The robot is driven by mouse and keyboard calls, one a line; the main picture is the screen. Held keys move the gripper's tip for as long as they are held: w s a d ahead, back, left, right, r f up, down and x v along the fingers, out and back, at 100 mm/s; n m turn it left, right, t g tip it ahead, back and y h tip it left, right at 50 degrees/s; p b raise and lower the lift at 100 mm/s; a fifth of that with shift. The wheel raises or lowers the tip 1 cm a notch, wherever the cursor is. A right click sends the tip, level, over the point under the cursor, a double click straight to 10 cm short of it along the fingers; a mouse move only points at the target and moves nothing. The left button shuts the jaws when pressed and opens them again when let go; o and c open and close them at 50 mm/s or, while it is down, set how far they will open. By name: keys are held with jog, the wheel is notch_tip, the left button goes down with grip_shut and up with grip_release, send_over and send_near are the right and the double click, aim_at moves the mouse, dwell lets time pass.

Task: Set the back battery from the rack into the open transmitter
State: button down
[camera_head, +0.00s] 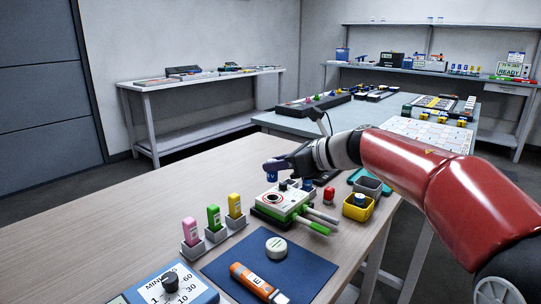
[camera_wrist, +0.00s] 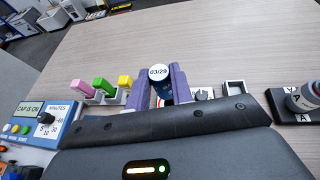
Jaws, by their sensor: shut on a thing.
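My gripper (camera_head: 273,167) is shut on a dark blue battery (camera_head: 271,177) above the wooden table. In the wrist view the battery (camera_wrist: 159,75) stands between the purple fingers of my gripper (camera_wrist: 161,88), its white top reading 03/29. In the head view it is up and just left of a white and green device (camera_head: 280,199) with a red ring, apart from the table. I cannot tell for sure whether this device is the open transmitter. The rack is not clearly made out; my arm hides part of the area behind the device.
Pink (camera_head: 190,231), green (camera_head: 214,217) and yellow (camera_head: 234,205) upright pieces stand in grey holders. An orange piece marked E (camera_head: 252,278) and a beige disc (camera_head: 276,247) lie on a blue mat (camera_head: 303,268). A timer (camera_head: 180,290) stands front left; a yellow bin (camera_head: 356,211) stands right.

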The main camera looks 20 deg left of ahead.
jog(key=shift+w+f+b, duration=0.1)
jog(key=shift+f+b, duration=1.55)
jog(key=shift+f, duration=0.4)
jog(key=shift+f+b, duration=0.95)
jog(key=shift+f, duration=0.25)
dwell(0.5)
jog(key=c, duration=1.1)
grip_release()
jog(key=shift+c, duration=0.2)
jog(key=shift+o, duration=0.2)
jog(key=shift+o, duration=1)
jog(key=shift+r+p, duration=0.6)
jog(key=shift+r, duration=0.15)
